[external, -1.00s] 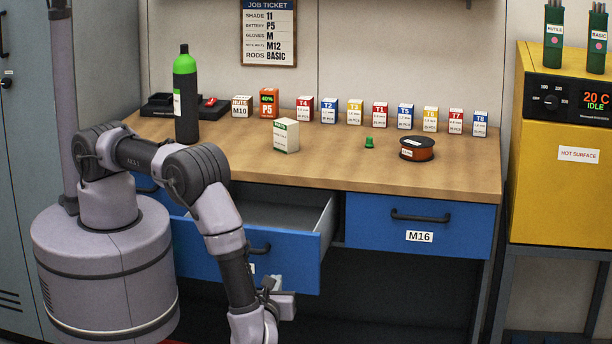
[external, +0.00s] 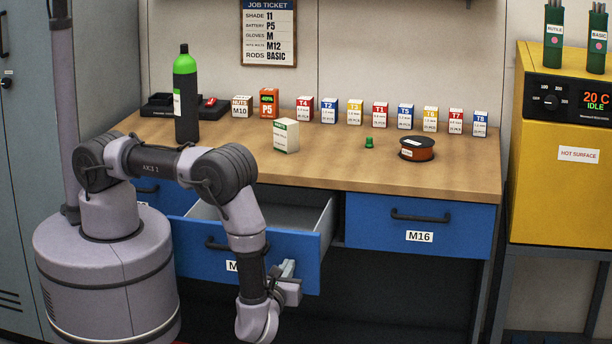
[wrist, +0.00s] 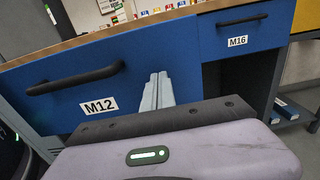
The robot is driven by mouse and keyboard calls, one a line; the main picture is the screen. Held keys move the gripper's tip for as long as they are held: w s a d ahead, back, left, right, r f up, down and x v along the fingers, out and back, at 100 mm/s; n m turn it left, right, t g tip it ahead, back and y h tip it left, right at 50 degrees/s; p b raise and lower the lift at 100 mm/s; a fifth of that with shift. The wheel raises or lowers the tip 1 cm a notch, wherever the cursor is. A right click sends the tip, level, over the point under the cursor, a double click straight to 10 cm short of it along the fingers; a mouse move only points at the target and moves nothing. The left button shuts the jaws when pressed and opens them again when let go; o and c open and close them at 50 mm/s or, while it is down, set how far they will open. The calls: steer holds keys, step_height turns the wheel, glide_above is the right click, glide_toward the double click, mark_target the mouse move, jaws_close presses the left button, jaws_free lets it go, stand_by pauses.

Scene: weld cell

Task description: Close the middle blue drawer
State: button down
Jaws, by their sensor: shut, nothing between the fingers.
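The middle blue drawer (external: 305,255) stands pulled out from under the workbench in the external view, its grey inside showing. In the wrist view its front (wrist: 60,75) carries a black handle (wrist: 75,78) and the label M12 (wrist: 98,106). My gripper (external: 286,268) is shut and empty, at the right part of the drawer's front. In the wrist view my gripper fingers (wrist: 157,92) are together and point at the front, right of the handle and label. I cannot tell whether they touch it. My arm hides part of the drawer front in the external view.
The right blue drawer (external: 455,225), labelled M16, is closed. A left blue drawer (external: 148,187) shows partly behind my arm. The space below the right drawer is open.

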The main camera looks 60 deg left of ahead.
steer(key=shift+w+a, duration=0.1)
steer(key=shift+a, duration=0.05)
steer(key=b+x, duration=0.1)
steer(key=x, duration=2.4)
steer(key=shift+f, duration=0.1)
steer(key=shift+w+a, duration=0.4)
steer(key=shift+w+r, duration=0.1)
steer(key=shift+r, duration=0.15)
